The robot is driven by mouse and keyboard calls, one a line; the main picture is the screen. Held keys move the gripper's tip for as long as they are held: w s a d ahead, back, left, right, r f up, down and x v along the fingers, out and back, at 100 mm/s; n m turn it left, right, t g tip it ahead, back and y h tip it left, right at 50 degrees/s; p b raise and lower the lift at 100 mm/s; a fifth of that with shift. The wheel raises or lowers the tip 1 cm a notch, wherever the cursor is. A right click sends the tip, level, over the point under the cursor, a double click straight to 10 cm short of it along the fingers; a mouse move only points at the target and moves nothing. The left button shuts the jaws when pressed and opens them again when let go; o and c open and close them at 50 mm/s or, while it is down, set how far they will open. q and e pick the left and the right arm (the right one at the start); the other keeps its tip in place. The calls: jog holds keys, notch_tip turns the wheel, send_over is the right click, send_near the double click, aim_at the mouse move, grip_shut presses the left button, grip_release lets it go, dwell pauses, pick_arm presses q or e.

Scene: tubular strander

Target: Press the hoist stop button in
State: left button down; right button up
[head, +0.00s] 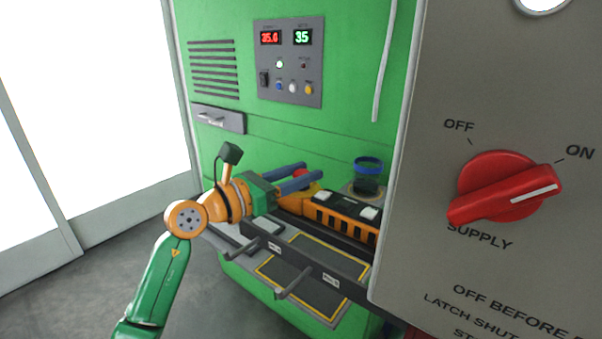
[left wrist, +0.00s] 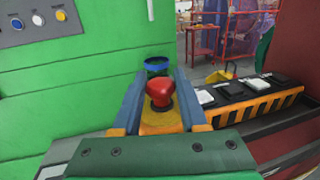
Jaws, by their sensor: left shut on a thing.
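The hoist stop button, a red mushroom head (left wrist: 160,91) on a yellow body (left wrist: 160,122), stands between my left gripper's fingers in the left wrist view. In the head view only a little of its red (head: 302,173) shows between the fingers. My left gripper (head: 304,172) reaches in from the left with both blue-grey fingers around the button; it also shows in the left wrist view (left wrist: 160,100). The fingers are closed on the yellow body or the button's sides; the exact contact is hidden. How far in the button sits cannot be told. My right gripper is not in view.
An orange and black striped case with black and white keys (head: 340,212) lies to the right of the fingers. A blue-rimmed jar (head: 368,172) stands behind. The green cabinet carries a control panel (head: 289,62). A grey supply box (head: 500,100) with a red knob fills the right.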

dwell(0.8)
pick_arm(q)
jog(key=shift+f+b, duration=0.45)
jog(key=shift+f, duration=0.15)
jog(key=shift+c, duration=2.1)
grip_release()
jog(key=shift+w+d, duration=0.1)
jog(key=b+v, duration=0.2)
jog(key=v, duration=0.5)
